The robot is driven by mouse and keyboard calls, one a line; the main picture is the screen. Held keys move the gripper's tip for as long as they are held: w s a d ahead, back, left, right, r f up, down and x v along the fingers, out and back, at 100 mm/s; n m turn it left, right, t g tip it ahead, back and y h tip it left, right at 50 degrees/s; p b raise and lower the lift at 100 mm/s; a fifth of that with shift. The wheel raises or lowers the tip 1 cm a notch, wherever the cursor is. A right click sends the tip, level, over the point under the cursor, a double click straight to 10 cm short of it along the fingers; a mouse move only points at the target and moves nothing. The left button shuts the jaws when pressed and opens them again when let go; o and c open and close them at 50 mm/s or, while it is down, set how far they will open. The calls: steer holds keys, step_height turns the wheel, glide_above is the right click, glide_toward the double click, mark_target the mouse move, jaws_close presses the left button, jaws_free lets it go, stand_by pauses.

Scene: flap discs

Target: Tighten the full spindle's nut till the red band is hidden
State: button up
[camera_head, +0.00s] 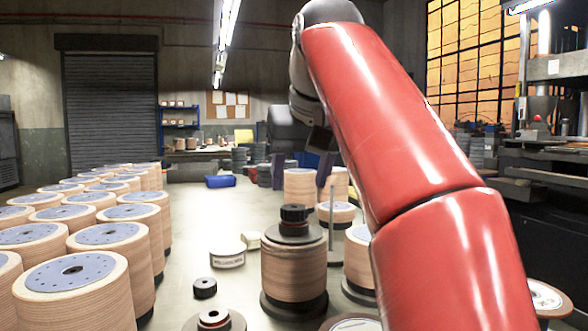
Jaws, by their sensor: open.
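My gripper (301,178) hangs from my red arm above and behind the nut in the picture. Its two dark fingers are apart, with no held thing visible between them. It does not appear to touch the nut.
A thin bare rod (331,213) rises just right of the full spindle. A loose black nut (205,287) and a white labelled tin (227,256) stand to its left. Several tan disc stacks (75,290) crowd the left side. My arm hides much of the right.

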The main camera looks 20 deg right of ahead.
mark_target(294, 208)
steer(key=shift+x, duration=1.3)
steer(key=shift+b+x, duration=0.65)
steer(key=shift+x, duration=0.9)
